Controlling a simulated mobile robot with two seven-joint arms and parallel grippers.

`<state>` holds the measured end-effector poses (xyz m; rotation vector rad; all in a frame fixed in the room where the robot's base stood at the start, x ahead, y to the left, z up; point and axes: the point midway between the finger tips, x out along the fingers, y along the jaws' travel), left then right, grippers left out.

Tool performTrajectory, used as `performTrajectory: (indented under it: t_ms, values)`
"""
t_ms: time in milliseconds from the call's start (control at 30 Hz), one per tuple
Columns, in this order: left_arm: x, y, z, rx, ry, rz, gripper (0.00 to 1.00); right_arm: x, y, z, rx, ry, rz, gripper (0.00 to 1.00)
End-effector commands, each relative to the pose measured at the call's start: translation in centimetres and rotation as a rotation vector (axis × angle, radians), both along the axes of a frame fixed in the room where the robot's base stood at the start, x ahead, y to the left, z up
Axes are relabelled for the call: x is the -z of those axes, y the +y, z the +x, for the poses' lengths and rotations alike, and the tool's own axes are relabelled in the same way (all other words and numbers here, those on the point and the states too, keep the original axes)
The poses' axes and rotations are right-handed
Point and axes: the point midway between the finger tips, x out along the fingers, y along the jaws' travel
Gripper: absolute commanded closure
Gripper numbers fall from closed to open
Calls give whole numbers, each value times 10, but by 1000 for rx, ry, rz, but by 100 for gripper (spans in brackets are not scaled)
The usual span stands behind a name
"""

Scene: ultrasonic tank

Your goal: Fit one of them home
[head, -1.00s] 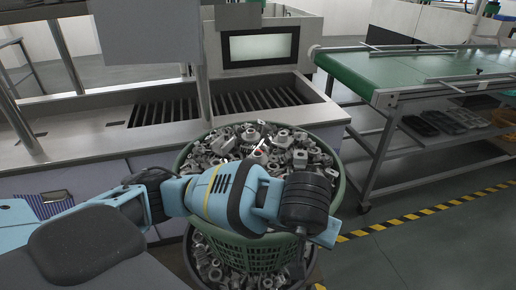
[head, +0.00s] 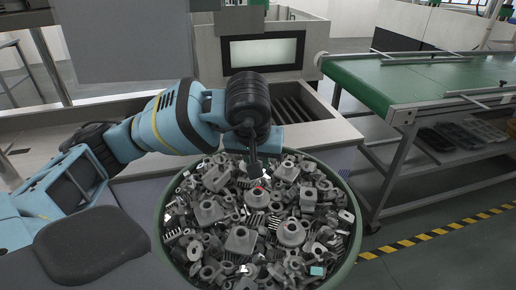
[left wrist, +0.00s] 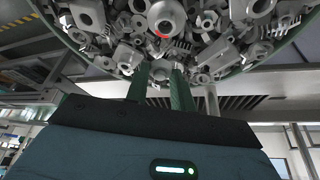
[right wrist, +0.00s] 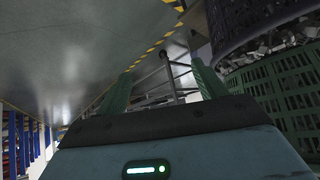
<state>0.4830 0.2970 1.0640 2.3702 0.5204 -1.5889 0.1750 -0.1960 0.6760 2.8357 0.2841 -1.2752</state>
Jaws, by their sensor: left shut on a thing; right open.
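A round green basket (head: 355,228) is heaped with grey metal parts (head: 240,238) of mixed shapes: flanges, blocks, rings and finned pieces. My left gripper (head: 254,168) points down at the far side of the heap. In the left wrist view its two green fingers (left wrist: 161,75) are close together with a small grey metal part between them, against the heap. Which part it is cannot be made out. My right gripper (right wrist: 155,85) is open and empty, low beside a green basket wall (right wrist: 285,105), and is not in the head view.
A metal tank bench with a slatted basin (head: 295,108) and a lit screen (head: 263,52) stands behind the basket. A green conveyor (head: 400,80) is on the right, with dark trays (head: 455,135) on its lower shelf. Yellow-black tape (head: 440,228) marks open floor.

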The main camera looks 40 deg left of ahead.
Motion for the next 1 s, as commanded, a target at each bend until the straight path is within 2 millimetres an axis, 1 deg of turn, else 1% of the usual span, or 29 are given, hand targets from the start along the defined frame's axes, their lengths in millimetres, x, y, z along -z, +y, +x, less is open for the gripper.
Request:
performTrajectory:
  t_ms: [267,467,667,1000]
  values:
    - [1,0,0,0,0,0,96,6,-3,-13,-7,27,-7,30]
    - [9,0,0,0,2,0,96,12,-5,-18,-13,40,-12,30]
    - [25,0,0,1,4,0,96,20,-4,-21,-12,51,-12,30]
    - [59,0,-1,0,5,1,96,35,-1,-25,-6,68,-4,30]
